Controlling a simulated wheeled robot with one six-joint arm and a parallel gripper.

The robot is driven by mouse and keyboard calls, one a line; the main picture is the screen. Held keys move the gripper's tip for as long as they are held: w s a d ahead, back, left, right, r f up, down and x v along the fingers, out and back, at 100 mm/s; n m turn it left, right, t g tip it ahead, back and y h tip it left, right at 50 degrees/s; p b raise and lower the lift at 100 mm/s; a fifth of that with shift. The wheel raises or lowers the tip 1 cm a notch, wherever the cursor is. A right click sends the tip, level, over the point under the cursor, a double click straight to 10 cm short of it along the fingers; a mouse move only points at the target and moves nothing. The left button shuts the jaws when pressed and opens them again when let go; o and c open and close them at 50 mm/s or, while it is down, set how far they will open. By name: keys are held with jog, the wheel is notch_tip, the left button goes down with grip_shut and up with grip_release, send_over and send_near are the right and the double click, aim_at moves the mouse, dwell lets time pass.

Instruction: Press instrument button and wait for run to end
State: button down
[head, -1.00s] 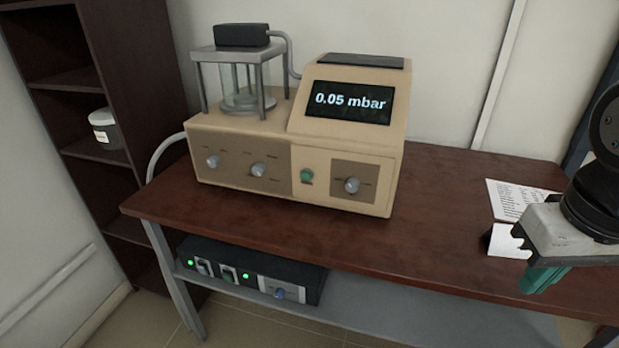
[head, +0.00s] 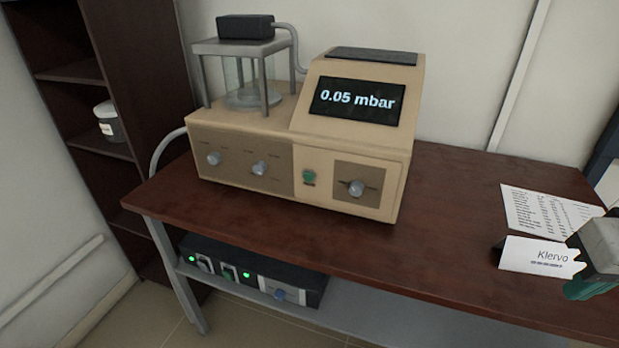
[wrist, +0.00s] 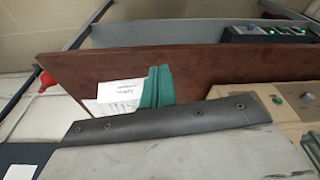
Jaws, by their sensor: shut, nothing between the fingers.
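The instrument (head: 250,160) is a beige unit with a glass chamber on its left and a display (head: 357,101) reading "0.05 mbar". A round green button (head: 309,176) sits on its front, between the brown knob panels. My gripper (head: 590,289) is at the right edge of the head view, partly cut off, well to the right of the instrument and apart from it. In the wrist view, its green fingers (wrist: 156,87) are together and empty, in front of the table and papers. Part of the instrument (wrist: 292,98) shows at the right there.
A black box (head: 250,275) with green lights sits on the lower shelf. Tabletop between instrument and papers is clear. A dark shelf unit stands left.

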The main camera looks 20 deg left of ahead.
jog(key=w+a+f+n+t+y, duration=0.1)
jog(key=w+a+f+n+t, duration=0.15)
jog(key=w+a, duration=0.4)
jog(key=w+a+f+n+t+y, duration=0.1)
jog(key=w+a+n, duration=0.2)
jog(key=w+a, duration=0.3)
jog(key=n+t+y, duration=0.5)
jog(key=n, duration=0.3)
send_near(308, 177)
jog(key=s+d+f, duration=0.1)
jog(key=d+f, duration=0.1)
jog(key=d, duration=0.1)
jog(key=s+a+f+n+t+y, duration=0.2)
jog(key=s+a+n+y, duration=0.1)
jog(key=a, duration=0.5)
jog(key=shift+s+y, duration=0.4)
jog(key=shift+s, duration=0.4)
jog(key=shift+f, duration=0.15)
jog(key=w, duration=0.9)
jog(key=shift+d, duration=0.3)
jog(key=shift+w, duration=0.35)
